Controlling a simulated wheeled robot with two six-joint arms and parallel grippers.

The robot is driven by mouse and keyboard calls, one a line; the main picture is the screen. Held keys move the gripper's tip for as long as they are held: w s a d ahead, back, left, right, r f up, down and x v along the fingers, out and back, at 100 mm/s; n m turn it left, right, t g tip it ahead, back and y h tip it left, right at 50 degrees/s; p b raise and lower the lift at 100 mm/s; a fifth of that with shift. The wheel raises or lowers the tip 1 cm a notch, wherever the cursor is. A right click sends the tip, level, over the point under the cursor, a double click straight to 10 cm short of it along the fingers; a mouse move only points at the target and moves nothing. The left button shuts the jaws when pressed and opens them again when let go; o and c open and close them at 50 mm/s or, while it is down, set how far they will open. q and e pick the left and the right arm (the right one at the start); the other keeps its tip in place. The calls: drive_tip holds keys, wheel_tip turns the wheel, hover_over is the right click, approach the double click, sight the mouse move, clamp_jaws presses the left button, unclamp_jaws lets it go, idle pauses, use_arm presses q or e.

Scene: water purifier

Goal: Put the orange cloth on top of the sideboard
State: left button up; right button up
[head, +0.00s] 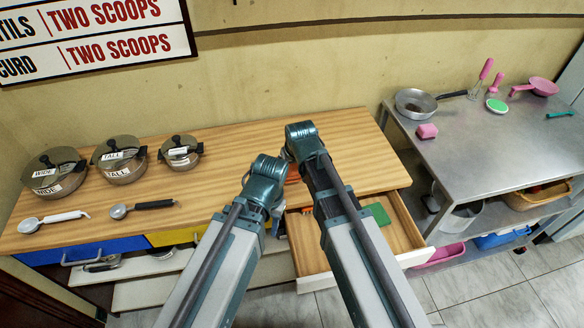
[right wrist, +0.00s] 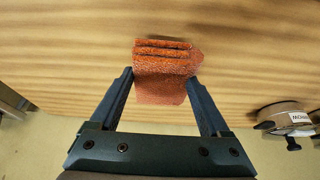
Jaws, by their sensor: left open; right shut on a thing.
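The orange cloth (right wrist: 165,90) is a folded, thick piece between the fingers of my right gripper (right wrist: 165,78), which is shut on it. Bare wood of the sideboard top shows behind the cloth in the right wrist view; I cannot tell whether it touches the wood. In the head view a bit of the orange cloth (head: 292,175) shows between my two arms, the rest hidden by my right wrist. The sideboard (head: 235,145) has a light wooden top. My left gripper (head: 274,218) is open, near the sideboard's front edge, partly hidden by its own wrist.
A drawer (head: 402,217) stands open at the sideboard's right front, with a green item (head: 378,213) inside. Several lidded pots (head: 120,160) and two scoops (head: 150,205) stand on the left of the top. A metal table (head: 470,140) with pans is at right.

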sight(292, 167)
drive_tip(key=shift+w+a+f, duration=0.1)
drive_tip(key=shift+w+a, duration=0.05)
drive_tip(key=shift+w, duration=0.4)
drive_tip(key=shift+w+a+f, duration=0.1)
drive_tip(key=shift+w, duration=0.4)
drive_tip(key=shift+s, duration=0.15)
wheel_tip(292, 167, down, 3)
drive_tip(key=b, duration=0.3)
drive_tip(key=shift+f, duration=0.15)
drive_tip(key=shift+f+b, duration=0.1)
drive_tip(key=shift+b, duration=0.25)
drive_tip(key=shift+f, duration=0.15)
drive_tip(key=o, duration=1)
drive_tip(key=shift+r, duration=0.2)
